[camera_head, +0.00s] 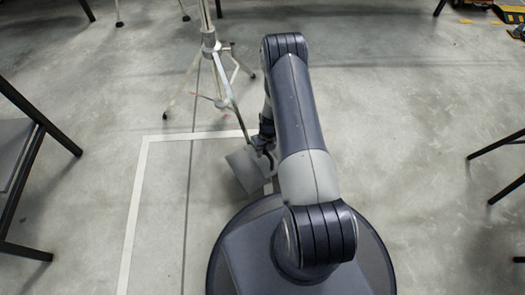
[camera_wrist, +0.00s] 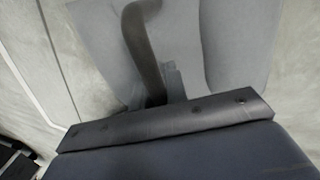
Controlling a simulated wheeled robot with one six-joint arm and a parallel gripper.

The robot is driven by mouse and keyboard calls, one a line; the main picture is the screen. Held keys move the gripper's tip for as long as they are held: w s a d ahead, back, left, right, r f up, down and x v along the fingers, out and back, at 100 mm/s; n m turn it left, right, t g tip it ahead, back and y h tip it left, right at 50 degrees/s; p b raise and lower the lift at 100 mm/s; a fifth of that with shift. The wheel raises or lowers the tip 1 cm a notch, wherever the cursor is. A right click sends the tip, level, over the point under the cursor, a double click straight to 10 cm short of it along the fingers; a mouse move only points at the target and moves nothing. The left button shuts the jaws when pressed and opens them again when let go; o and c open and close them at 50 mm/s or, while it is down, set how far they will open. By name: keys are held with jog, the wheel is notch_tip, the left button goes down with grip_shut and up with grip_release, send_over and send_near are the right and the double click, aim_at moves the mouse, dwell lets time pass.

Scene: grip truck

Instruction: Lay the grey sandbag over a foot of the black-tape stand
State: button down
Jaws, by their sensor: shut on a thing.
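The grey sandbag (camera_head: 243,172) hangs below my gripper (camera_head: 264,143) in the head view, left of my arm, near the floor. Whether it touches the floor is unclear. In the wrist view the pale grey sandbag (camera_wrist: 95,35) fills the upper part, and its dark strap (camera_wrist: 143,45) runs down to my gripper (camera_wrist: 160,103), which is shut on it. A metal tripod stand (camera_head: 209,50) is beyond the bag, up and left, with its feet spread on the floor. One leg reaches toward my gripper. Its tape colour is not clear.
A white floor line (camera_head: 137,200) borders the area left of the bag. A dark-legged table (camera_head: 37,130) stands at the left edge, and black legs (camera_head: 497,147) show at the right. Yellow items (camera_head: 510,14) lie top right. Open concrete floor lies right of my arm.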

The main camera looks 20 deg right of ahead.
aim_at(263, 158)
jog(key=shift+w+f+b, duration=0.1)
jog(key=shift+f+b, duration=1.5)
jog(key=shift+f, duration=0.3)
jog(key=c, duration=1.4)
grip_release()
jog(key=shift+o, duration=0.4)
jog(key=shift+s+f, duration=0.2)
notch_tip(263, 158, up, 11)
jog(key=d+p, duration=0.2)
jog(key=p, duration=0.2)
jog(key=shift+w, duration=0.3)
jog(key=shift+f, duration=0.15)
jog(key=f+b, duration=0.1)
jog(key=f, duration=0.2)
jog(key=a+f+b, duration=0.1)
jog(key=f+b, duration=0.1)
jog(key=f, duration=0.2)
jog(key=a+f+b, duration=0.1)
jog(key=f, duration=0.2)
jog(key=shift+s+f, duration=0.25)
jog(key=shift+f, duration=0.05)
jog(key=shift+r+p, duration=0.4)
jog(key=shift+r, duration=0.15)
